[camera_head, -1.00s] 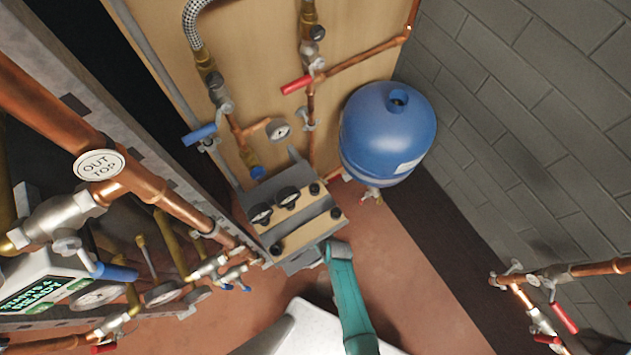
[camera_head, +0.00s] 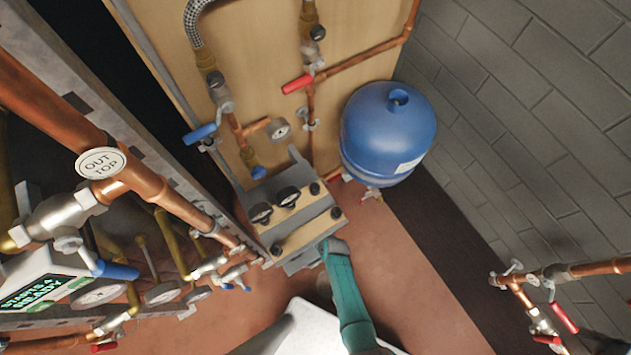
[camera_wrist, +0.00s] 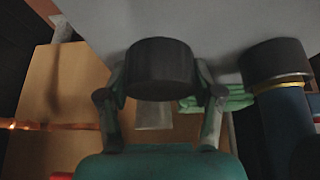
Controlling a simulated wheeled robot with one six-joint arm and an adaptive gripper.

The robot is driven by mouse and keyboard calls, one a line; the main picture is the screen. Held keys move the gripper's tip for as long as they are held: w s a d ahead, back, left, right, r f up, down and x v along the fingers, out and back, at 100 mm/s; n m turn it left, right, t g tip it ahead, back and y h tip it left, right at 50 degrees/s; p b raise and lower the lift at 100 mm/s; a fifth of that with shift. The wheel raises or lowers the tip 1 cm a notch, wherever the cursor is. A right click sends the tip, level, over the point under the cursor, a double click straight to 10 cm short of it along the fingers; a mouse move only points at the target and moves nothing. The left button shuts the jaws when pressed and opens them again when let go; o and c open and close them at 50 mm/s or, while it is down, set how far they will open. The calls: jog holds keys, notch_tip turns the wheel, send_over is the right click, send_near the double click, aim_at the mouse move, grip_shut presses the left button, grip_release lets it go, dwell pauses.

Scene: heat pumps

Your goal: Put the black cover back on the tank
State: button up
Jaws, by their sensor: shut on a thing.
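The blue tank (camera_head: 388,135) stands at the right of the wooden panel in the head view, with a bare blue neck on its top. In the wrist view, my gripper (camera_wrist: 160,92) is shut on a black round cover (camera_wrist: 160,65), one finger on each side. The cover is against or just in front of a grey surface; I cannot tell if they touch. In the head view my teal arm reaches up to the front of the grey rack, left of and below the tank. The gripper and cover cannot be made out there.
The grey rack (camera_head: 300,230) carries several black knobs and gauges. A black-capped blue cylinder (camera_wrist: 280,100) and a green bundle (camera_wrist: 235,98) are close right of the gripper in the wrist view. Copper pipes and valves crowd the left. A grey block wall (camera_head: 530,110) is behind the tank.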

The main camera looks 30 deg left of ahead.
jog(key=shift+s+d+f, duration=0.15)
jog(key=shift+s+d, duration=0.05)
jog(key=shift+d, duration=0.05)
jog(key=shift+w+a+r, duration=0.1)
jog(key=shift+w+r, duration=0.05)
jog(key=shift+r, duration=2.05)
